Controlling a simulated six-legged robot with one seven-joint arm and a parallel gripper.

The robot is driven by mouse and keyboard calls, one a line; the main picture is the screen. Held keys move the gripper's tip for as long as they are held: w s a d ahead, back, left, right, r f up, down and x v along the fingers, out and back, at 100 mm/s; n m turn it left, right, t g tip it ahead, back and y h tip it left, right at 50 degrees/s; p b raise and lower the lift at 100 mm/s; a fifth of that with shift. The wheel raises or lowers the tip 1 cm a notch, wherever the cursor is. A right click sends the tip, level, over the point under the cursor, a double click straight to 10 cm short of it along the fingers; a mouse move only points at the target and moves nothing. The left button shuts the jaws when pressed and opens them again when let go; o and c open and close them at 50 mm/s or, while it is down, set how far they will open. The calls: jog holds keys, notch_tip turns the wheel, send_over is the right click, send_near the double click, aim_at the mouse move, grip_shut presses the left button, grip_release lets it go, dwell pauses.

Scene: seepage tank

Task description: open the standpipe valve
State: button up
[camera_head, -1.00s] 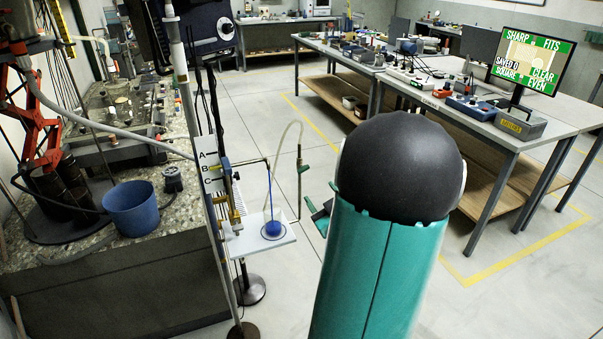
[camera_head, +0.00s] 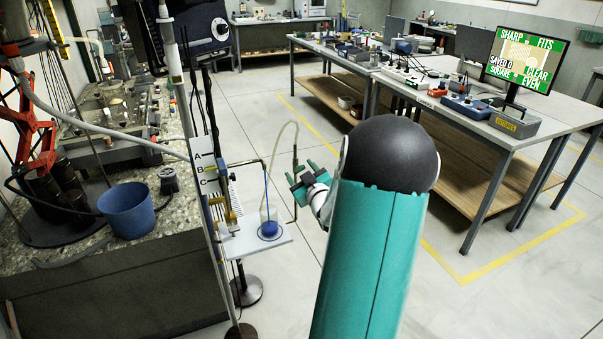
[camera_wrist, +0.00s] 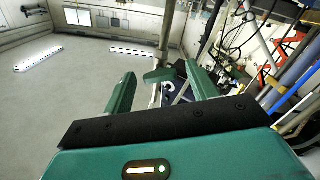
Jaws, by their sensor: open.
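The standpipe is a thin upright pipe (camera_head: 295,150) beside the small white shelf in the head view. In the wrist view the pipe (camera_wrist: 167,32) rises beyond my fingers, with a green valve handle (camera_wrist: 160,75) across it. My gripper (camera_head: 303,178) is at the pipe in the head view and covers most of the handle there. In the wrist view my gripper (camera_wrist: 158,82) is open, with the handle showing between its two green fingers. The handle appears just past the fingertips; I cannot tell whether they touch it.
A white shelf (camera_head: 240,243) left of the gripper carries a clear cup with blue liquid (camera_head: 269,229). A board marked A, B, C (camera_head: 205,172) with brass fittings stands behind it. A blue bucket (camera_head: 127,210) sits on the gravel bench. A long table (camera_head: 540,135) is at right; open floor lies between.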

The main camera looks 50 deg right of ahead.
jog(key=c, duration=1)
jog(key=shift+n, duration=1.3)
jog(key=n, duration=0.4)
jog(key=shift+n, duration=0.3)
jog(key=n, duration=0.4)
jog(key=shift+n, duration=1.7)
